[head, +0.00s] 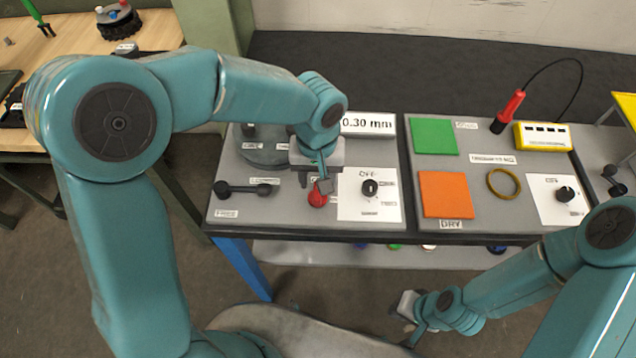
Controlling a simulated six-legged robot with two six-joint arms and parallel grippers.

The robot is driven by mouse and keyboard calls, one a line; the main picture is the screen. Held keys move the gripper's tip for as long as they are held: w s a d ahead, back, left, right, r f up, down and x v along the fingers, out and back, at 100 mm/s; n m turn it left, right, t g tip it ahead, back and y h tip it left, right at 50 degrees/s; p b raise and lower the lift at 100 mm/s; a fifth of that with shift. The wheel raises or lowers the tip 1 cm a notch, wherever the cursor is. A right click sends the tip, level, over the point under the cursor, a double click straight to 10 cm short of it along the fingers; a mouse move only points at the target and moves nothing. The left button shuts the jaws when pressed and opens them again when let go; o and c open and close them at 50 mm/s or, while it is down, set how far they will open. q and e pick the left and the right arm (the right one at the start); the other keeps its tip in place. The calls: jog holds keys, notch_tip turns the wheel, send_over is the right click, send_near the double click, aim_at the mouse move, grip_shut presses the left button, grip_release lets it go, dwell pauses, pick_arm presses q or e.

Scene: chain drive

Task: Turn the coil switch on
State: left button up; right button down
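Two dark rotary knobs sit on white cards. One knob (370,187) is on the left panel, with "OFF" printed above it. The other knob (565,194) is on the right panel, its small print hard to read. I cannot read which one is the coil switch. My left gripper (316,182) hangs over the left panel, left of the first knob and apart from it, just above a red knob-like part (318,197); contact with that part is unclear. My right gripper (411,320) is low in front of the bench, away from both panels. Finger gaps are unclear.
The left panel also has a "0.30 mm" display (367,124) and a black lever (245,188). The right panel holds a green square (433,136), an orange square (445,194), a brass ring (503,183), a red probe (508,111) and a yellow box (542,136).

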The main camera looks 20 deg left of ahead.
aim_at(317, 191)
pick_arm(q)
jog(key=f, duration=0.4)
jog(key=shift+w, duration=0.2)
jog(key=shift+s, duration=0.15)
jog(key=shift+a, duration=0.1)
grip_shut()
